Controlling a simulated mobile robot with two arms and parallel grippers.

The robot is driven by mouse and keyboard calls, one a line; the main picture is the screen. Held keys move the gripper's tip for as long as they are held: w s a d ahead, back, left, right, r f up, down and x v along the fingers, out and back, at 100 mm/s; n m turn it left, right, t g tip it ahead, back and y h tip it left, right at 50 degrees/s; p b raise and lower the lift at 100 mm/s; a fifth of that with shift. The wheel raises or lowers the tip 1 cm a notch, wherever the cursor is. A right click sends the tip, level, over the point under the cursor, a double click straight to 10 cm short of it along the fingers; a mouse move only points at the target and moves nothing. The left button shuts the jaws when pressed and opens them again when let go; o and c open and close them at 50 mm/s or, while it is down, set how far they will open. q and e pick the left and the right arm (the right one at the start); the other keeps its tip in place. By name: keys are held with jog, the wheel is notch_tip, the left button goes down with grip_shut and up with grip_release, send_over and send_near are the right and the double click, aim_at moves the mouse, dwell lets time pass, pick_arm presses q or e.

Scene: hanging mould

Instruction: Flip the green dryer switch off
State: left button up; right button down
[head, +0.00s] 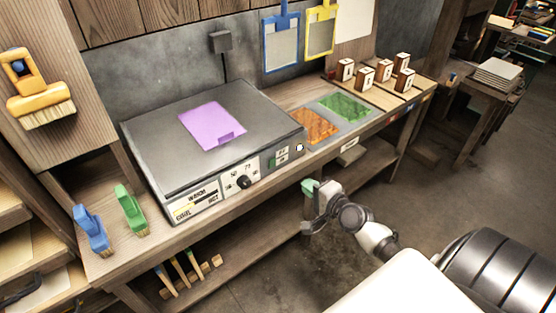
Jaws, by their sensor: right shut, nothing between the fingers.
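The dryer (160,140) is a grey flat-topped box on the wooden bench, with a purple sheet (212,125) lying on top. Its front panel has a dial (243,181) and, to the right, a small dark panel with green markings, where the green switch (279,157) is. The switch is too small for me to tell its position. My right gripper (311,190) is shut and empty, in front of the bench, below and right of the switch and apart from it. A pale green piece shows at its tip. My left gripper is out of view.
Blue (91,230) and green (131,210) brushes stand left of the dryer. Orange (315,125) and green (346,106) sheets lie to its right, with several small blocks (384,70) beyond. The bench edge runs just behind my gripper. Floor in front is clear.

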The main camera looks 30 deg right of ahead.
send_near(273, 159)
jog(key=x, duration=0.6)
jog(key=shift+d+f, duration=0.1)
jog(key=shift+f, duration=0.2)
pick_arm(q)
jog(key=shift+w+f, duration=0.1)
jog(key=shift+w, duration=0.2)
pick_arm(e)
jog(key=shift+w, duration=0.75)
jog(key=shift+r, duration=0.1)
